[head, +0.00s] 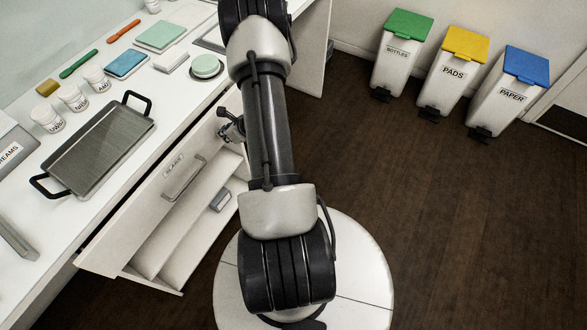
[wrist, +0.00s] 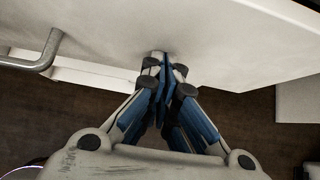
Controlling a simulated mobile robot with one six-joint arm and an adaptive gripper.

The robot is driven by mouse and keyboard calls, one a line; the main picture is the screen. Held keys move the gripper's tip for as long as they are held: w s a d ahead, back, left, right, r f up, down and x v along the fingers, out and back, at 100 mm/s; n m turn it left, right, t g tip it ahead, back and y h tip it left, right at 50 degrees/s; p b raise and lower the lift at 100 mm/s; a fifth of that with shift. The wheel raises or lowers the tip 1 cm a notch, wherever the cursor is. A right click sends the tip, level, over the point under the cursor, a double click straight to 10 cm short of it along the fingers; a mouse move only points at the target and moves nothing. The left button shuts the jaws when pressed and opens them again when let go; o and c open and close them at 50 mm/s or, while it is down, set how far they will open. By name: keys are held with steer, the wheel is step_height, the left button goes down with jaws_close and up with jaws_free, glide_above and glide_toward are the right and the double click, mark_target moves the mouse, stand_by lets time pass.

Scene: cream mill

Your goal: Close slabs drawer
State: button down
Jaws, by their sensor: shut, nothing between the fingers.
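The slabs drawer (head: 150,205) has a white front with a "SLABS" label and a grey bar handle (head: 184,179). In the head view its front stands out from the counter, with a dark gap along its top edge. In the wrist view the drawer front (wrist: 215,35) fills the top, with the handle (wrist: 38,58) at the left. My gripper (head: 226,122) is at the right part of the front, partly hidden by my arm. In the wrist view my gripper (wrist: 163,62) is shut and empty, its tips at or very near the front; contact is unclear.
The counter (head: 110,190) carries a handled tray (head: 97,145), several white jars and coloured pads. Three bins, including a green-lidded one (head: 401,55), stand at the back right. The brown floor is clear.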

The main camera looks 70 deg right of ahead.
mark_target(217, 129)
steer(key=w, duration=0.3)
steer(key=shift+w+d+b, duration=0.25)
steer(key=shift+d+b, duration=0.1)
steer(key=shift+d, duration=0.05)
steer(key=shift+r, duration=0.15)
